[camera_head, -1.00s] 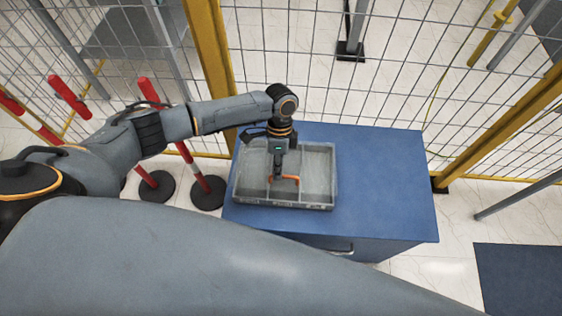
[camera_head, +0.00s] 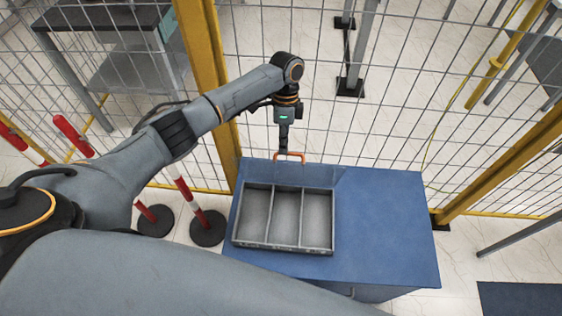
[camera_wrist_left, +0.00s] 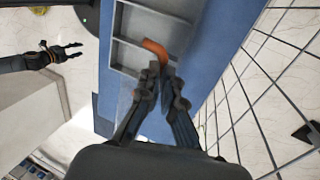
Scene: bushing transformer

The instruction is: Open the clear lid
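The grey box (camera_head: 283,247) stands on the blue cabinet, its three compartments uncovered and empty. The clear lid (camera_head: 318,174) is swung up at the box's back edge; it is faint and hard to trace. Its orange handle (camera_head: 290,156) is at the raised edge and also shows in the left wrist view (camera_wrist_left: 155,47). My left gripper (camera_head: 284,151) is above the back of the box, its fingertips (camera_wrist_left: 162,68) closed around the handle. My right gripper (camera_wrist_left: 75,50) shows at the left of the wrist view, fingers apart and empty, away from the box.
The blue cabinet top (camera_head: 385,230) is clear to the right of the box. A wire mesh fence (camera_head: 400,100) with yellow posts (camera_head: 207,75) stands close behind the cabinet. Red and white poles (camera_head: 190,200) on black bases stand to the left.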

